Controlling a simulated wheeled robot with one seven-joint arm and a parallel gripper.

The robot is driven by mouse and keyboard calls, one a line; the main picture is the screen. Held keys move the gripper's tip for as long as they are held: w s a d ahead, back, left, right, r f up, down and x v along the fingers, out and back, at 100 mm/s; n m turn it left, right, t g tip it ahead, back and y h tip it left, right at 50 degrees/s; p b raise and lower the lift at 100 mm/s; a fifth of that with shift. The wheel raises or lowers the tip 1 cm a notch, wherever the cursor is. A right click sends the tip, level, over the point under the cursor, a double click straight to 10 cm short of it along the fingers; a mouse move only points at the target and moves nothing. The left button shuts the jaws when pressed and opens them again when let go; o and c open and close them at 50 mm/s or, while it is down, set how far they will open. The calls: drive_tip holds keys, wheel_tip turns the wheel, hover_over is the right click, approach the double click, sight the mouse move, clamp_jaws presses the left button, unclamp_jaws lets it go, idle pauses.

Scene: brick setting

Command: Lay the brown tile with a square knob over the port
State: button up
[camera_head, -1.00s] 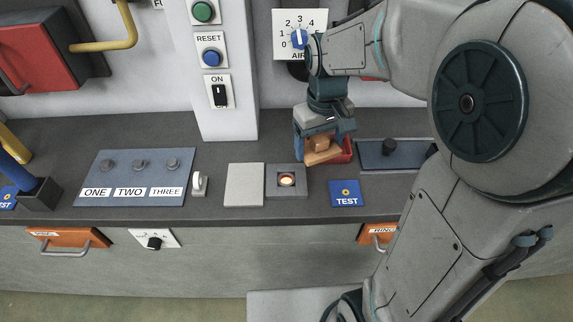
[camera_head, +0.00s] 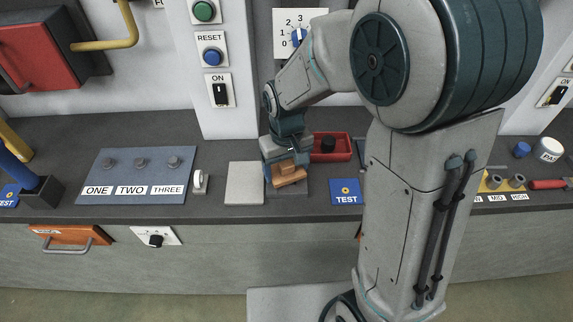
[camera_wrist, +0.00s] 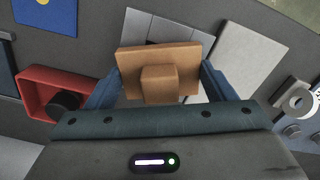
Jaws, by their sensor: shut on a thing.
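The brown tile (camera_head: 290,179) with its square knob is held in my gripper (camera_head: 284,164), with the knob toward the gripper. In the wrist view the tile (camera_wrist: 185,54) and knob (camera_wrist: 158,86) lie between the blue fingers of my gripper (camera_wrist: 158,84). The tile is over the grey square port plate (camera_head: 302,189), whose edge also shows beyond the tile in the wrist view (camera_wrist: 150,26). The port's round opening is hidden. The tile looks tilted in the head view; I cannot tell whether it touches the plate.
A light grey square plate (camera_head: 244,184) lies just left of the port. A blue TEST card (camera_head: 346,192) lies to its right. A red tray (camera_head: 345,148) with a black knob stands behind right. A white ring-shaped part (camera_head: 199,181) stands farther left.

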sight(286, 163)
drive_tip(key=shift+f, duration=0.1)
drive_tip(key=shift+f+b, duration=0.55)
drive_tip(key=o, duration=1.1)
drive_tip(key=shift+r, duration=0.1)
drive_tip(key=shift+r, duration=0.1)
wheel_tip(286, 163, up, 13)
drive_tip(key=p, duration=0.1)
drive_tip(key=s+d+m+t, duration=0.3)
drive_tip(key=s+d+m, duration=0.1)
drive_tip(key=s+d, duration=0.8)
drive_tip(key=shift+s+f, duration=0.15)
drive_tip(key=shift+f, duration=0.1)
